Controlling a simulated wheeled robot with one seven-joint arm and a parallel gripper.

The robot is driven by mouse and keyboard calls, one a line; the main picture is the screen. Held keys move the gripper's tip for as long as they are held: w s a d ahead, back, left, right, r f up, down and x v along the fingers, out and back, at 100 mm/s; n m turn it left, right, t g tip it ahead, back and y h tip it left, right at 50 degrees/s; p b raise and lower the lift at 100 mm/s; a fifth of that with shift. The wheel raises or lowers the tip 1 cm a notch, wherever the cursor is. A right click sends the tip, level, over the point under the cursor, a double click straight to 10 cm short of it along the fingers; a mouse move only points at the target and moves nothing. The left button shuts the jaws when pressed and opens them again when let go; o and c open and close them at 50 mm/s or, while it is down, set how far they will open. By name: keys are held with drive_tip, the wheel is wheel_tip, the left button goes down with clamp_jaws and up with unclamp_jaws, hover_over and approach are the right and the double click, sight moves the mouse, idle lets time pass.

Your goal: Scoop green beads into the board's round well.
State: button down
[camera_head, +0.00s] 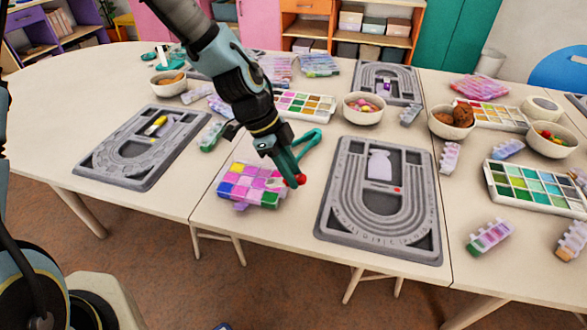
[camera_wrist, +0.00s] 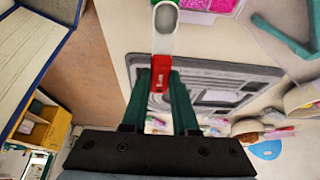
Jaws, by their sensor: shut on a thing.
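My gripper (camera_head: 290,174) points down over the table between the bead box and the grey bead board (camera_head: 327,225). It is shut on the red handle of a scoop (camera_head: 301,180). In the wrist view the red handle (camera_wrist: 160,68) sits between the green fingers, and a white bowl extends beyond it. A small green patch (camera_wrist: 165,4) shows at the bowl's far end, cut by the picture edge; I cannot make out single beads. The board lies right of my gripper, with curved grooves, a pale recess and a small red spot. It also shows in the wrist view (camera_wrist: 240,72).
A bead box (camera_head: 250,185) with pink, purple and yellow compartments lies just left of my gripper. Teal pliers (camera_head: 308,139) lie behind it. Another grey board (camera_head: 110,178) is at left. A green-toned bead case (camera_head: 540,188) and bowls (camera_head: 451,122) stand at right.

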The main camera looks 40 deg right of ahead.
sight(281, 180)
drive_tip(key=shift+w+a+f+g+h+b, duration=0.2)
drive_tip(key=shift+w+f+g+h+b, duration=0.2)
drive_tip(key=shift+f+g, duration=0.15)
drive_tip(key=shift+w+a+f+g+h+b, duration=0.2)
drive_tip(key=shift+w+f+g+h+b, duration=0.1)
drive_tip(key=shift+f+g+h, duration=0.2)
drive_tip(key=shift+w+a+f+b, duration=0.1)
drive_tip(key=shift+f+b, duration=0.25)
drive_tip(key=shift+f, duration=0.15)
drive_tip(key=shift+w+a+f+b, duration=0.1)
drive_tip(key=shift+f+b, duration=0.2)
drive_tip(key=shift+f, duration=0.2)
drive_tip(key=shift+d+r, duration=0.1)
drive_tip(key=shift+r, duration=0.05)
